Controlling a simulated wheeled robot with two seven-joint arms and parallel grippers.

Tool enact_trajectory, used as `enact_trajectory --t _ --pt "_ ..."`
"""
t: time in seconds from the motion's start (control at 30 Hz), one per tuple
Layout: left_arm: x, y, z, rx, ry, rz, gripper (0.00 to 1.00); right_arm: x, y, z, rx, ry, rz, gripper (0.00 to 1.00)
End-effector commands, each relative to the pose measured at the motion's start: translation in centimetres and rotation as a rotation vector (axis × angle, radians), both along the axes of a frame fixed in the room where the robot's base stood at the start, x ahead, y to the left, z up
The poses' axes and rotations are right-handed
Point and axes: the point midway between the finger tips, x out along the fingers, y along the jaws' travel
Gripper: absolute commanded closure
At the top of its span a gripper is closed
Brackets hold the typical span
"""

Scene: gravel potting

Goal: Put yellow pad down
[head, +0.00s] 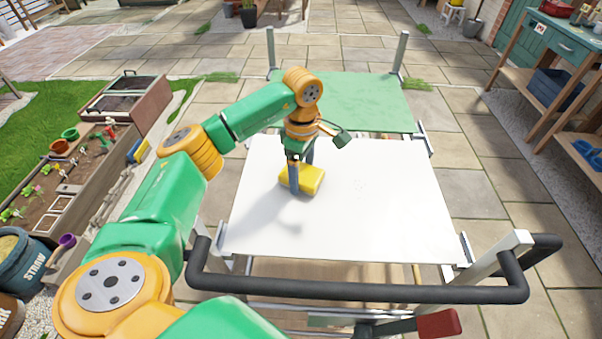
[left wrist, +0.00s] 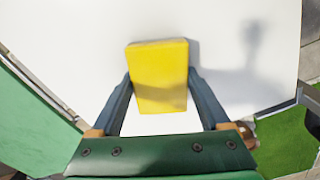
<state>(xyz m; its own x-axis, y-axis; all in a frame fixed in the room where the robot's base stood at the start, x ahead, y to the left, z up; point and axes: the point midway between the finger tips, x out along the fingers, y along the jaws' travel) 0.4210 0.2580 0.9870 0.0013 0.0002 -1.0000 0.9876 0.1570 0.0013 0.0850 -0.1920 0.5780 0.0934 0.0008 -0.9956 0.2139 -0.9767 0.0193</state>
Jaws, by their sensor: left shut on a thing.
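The yellow pad (head: 308,179) is a small rectangular block over the white table top (head: 390,215). My left gripper (head: 301,172) comes down on it from above, with its fingers on either side of it. In the left wrist view the pad (left wrist: 159,76) sits between the two fingers of my left gripper (left wrist: 160,88), which are shut on its sides. The pad is at or just above the white surface; I cannot tell whether it touches. My right gripper is not in view.
The white top is otherwise clear. A green panel (head: 365,100) lies beyond it. A black handlebar (head: 350,293) runs along the near edge. A planter bed (head: 60,190) stands at left and a teal workbench (head: 560,45) at far right.

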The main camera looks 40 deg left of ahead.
Motion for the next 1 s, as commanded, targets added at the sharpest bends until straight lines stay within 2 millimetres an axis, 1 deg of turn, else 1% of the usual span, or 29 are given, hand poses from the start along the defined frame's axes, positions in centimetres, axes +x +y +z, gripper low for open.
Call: enact_trajectory --t 0.47,0.5,0.57,0.7,0.77,0.8,0.87,0.97,1.0 --pt "-0.2 -0.1 -1.5 0.0 0.009 -0.001 0.73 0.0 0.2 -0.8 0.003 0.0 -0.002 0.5" --pt "-0.2 -0.1 -1.6 0.0 0.011 -0.001 0.15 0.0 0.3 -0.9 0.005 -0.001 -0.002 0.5" --pt "-0.2 -0.1 -1.6 0.0 0.012 -0.002 0.0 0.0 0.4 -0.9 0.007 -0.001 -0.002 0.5" --pt "-0.3 -0.2 -1.4 -0.002 0.013 -0.003 0.0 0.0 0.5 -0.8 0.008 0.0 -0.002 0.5" --pt "-0.3 -0.2 -0.8 -0.002 0.014 -0.003 0.0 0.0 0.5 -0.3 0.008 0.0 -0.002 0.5" --pt "-0.3 -0.2 -0.1 -0.002 0.014 -0.003 0.0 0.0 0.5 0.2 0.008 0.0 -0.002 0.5" --pt "-0.1 -0.2 0.4 0.0 0.009 -0.003 0.0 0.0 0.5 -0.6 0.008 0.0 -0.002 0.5" --pt "0.0 -0.1 2.9 0.0 0.002 -0.002 0.0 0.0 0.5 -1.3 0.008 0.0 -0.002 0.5" --pt "0.0 -0.1 4.1 0.0 0.001 -0.002 0.0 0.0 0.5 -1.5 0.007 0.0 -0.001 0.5"
